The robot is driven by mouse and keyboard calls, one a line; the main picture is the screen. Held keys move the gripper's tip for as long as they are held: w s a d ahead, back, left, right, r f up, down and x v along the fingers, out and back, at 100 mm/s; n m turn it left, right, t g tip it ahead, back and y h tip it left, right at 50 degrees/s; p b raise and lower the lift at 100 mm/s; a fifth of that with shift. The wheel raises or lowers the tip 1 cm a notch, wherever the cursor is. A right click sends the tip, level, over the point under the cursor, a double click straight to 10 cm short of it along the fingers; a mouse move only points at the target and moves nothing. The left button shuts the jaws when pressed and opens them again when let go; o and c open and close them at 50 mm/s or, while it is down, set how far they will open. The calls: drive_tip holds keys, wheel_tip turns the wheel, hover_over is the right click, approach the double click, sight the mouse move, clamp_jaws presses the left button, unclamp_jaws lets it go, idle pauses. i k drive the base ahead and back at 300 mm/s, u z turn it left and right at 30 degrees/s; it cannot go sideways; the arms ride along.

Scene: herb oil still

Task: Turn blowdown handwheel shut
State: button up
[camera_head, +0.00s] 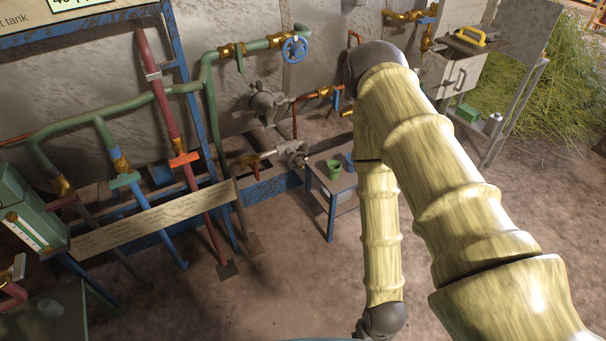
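Two handwheels show in the head view, and I cannot tell from any label which one is the blowdown handwheel. A grey handwheel (292,153) sits low on a short pipe beside the small blue-legged table. A blue spoked handwheel (294,49) sits higher, at the end of the green pipe by the wall. How far either wheel is turned cannot be seen. My yellow-sleeved arm comes in from the lower right, bends at the top and hangs down. Its dark wrist joint is at the bottom edge, well below and right of both wheels. My gripper is out of view.
A small table (341,184) holds a green cup (333,170) and a blue one. A long sign board (150,218) and slanted pipes fill the left. Bare floor (285,265) lies clear in the middle.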

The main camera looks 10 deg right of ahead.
sight(298, 162)
drive_tip(key=u, duration=0.7)
drive_tip(key=i, duration=0.65)
drive_tip(key=z, duration=1.3)
